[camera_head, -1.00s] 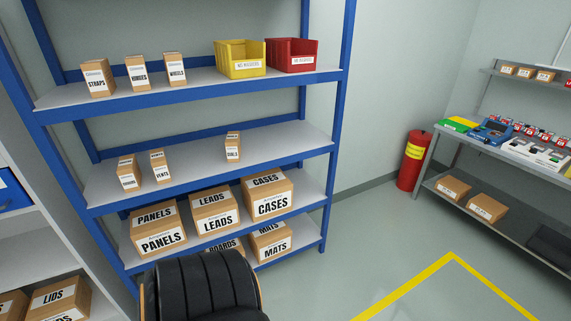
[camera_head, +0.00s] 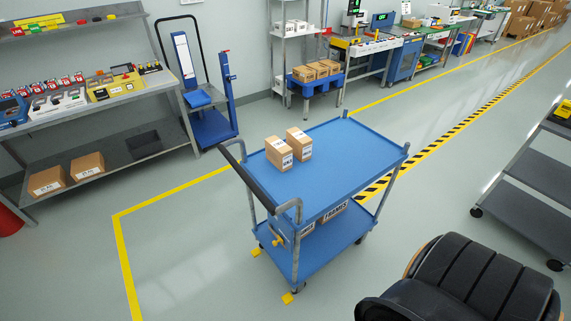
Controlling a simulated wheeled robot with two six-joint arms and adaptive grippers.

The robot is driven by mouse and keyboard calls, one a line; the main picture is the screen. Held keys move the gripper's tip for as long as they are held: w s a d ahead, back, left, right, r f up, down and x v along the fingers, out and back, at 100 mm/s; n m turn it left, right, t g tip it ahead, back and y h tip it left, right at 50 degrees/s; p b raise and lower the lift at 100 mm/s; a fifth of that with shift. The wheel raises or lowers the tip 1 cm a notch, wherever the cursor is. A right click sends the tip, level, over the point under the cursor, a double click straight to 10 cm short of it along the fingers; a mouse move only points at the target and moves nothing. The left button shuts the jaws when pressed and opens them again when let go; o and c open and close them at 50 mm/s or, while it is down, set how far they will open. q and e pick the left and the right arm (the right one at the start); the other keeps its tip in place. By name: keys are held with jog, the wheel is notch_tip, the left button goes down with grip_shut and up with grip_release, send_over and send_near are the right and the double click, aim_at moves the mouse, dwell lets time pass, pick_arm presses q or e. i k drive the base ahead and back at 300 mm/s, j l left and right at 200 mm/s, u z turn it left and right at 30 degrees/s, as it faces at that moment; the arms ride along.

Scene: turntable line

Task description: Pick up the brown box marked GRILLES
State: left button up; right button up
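No box that I can read as GRILLES shows in the head view. Two small brown boxes stand side by side on the top deck of a blue cart (camera_head: 350,150): a left box (camera_head: 279,154) and a right box (camera_head: 299,143). Both have white labels whose print is too small to read. On the cart's lower deck, partly hidden by the top deck, is a brown box (camera_head: 335,211) that seems to read FRAMES, with another labelled box (camera_head: 306,229) beside it. Neither of my grippers is in view.
A grey bench (camera_head: 110,106) at left has two brown boxes (camera_head: 68,174) on its lower shelf. A blue lift trolley (camera_head: 211,124) stands behind. A black padded shape (camera_head: 465,285) fills the lower right, near a grey rack (camera_head: 535,175). Floor left of the cart is clear.

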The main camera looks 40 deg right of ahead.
aim_at(301, 144)
jog(key=z, duration=1.25)
